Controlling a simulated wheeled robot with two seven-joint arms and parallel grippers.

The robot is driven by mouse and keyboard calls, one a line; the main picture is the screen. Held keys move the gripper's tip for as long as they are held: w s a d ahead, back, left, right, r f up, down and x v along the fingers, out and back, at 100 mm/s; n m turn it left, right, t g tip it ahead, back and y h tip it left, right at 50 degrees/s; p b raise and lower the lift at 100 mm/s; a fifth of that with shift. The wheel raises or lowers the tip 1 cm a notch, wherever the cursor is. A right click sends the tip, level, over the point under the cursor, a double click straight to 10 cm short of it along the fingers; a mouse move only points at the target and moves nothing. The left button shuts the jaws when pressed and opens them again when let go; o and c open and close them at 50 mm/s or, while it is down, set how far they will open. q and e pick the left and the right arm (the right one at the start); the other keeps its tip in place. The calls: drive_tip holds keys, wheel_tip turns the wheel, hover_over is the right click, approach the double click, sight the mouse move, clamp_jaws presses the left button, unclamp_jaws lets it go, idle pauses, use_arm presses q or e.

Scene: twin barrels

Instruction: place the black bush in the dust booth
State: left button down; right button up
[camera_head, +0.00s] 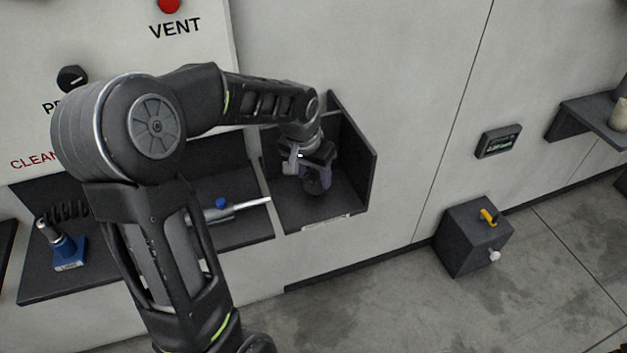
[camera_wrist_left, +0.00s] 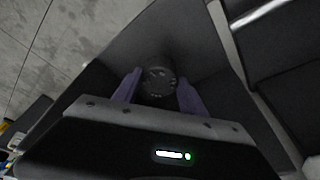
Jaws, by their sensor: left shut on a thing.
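My left gripper (camera_head: 308,172) reaches into a dark open-fronted booth (camera_head: 345,200) on the wall, right of the shelf. In the left wrist view its two purple fingers (camera_wrist_left: 158,92) are shut on the black bush (camera_wrist_left: 158,78), a dark round piece with small holes in its face. In the head view the bush (camera_head: 313,187) shows as a dark shape low between the fingers, near the booth's floor. I cannot tell whether it touches the floor. My right gripper is not in view.
Left of the booth, a shelf (camera_head: 240,236) holds a silver tool with a blue knob (camera_head: 221,203) and a blue-based stand with a coiled cord (camera_head: 68,250). A dark box (camera_head: 473,238) with a yellow handle stands at the right. A wall shelf (camera_head: 590,122) is farther right.

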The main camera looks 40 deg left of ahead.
use_arm(q)
drive_tip(key=shift+f, duration=1.25)
drive_tip(key=c, duration=0.6)
unclamp_jaws()
drive_tip(key=shift+f, duration=0.15)
drive_tip(key=shift+c, duration=0.2)
drive_tip(key=b+v, duration=0.1)
drive_tip(key=v, duration=1.1)
